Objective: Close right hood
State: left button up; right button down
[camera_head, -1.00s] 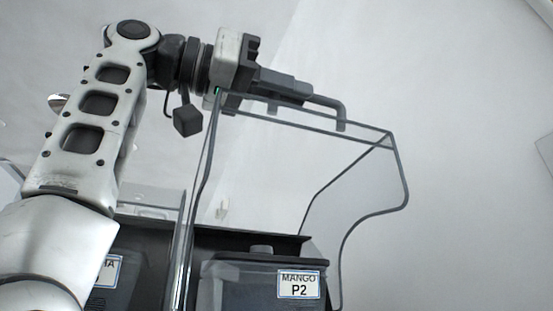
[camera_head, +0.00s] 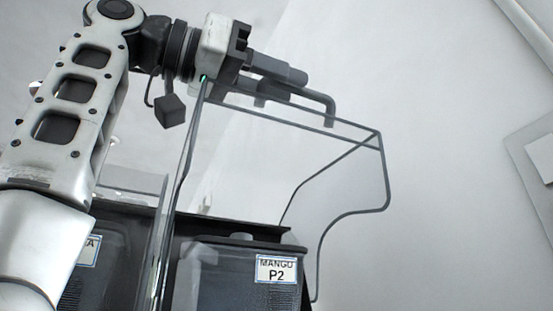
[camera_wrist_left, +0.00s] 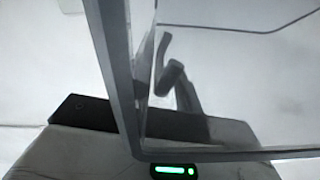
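The right hood (camera_head: 383,185) is a clear panel with dark edges, standing raised over the container labelled MANGO P2 (camera_head: 276,269). Its edge also crosses close in front of the left wrist view (camera_wrist_left: 116,75). My left gripper (camera_head: 318,88) is at the hood's upper edge in the head view, its dark fingers pointing right, one with a bent tip. The fingers (camera_wrist_left: 172,66) show partly behind the clear panel in the wrist view. Whether they touch the hood, and how far apart they are, is unclear. My right gripper is not in view.
A second clear panel edge (camera_head: 160,235) stands left of the right hood. Another labelled dark container (camera_head: 88,262) sits left of the mango one, partly behind my left arm. The space right of the hood is free, up to a grey wall fixture (camera_head: 535,165).

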pick_arm(q)
jog(key=b+v, duration=0.1)
jog(key=v, duration=1.5)
jog(key=shift+w+f, duration=0.1)
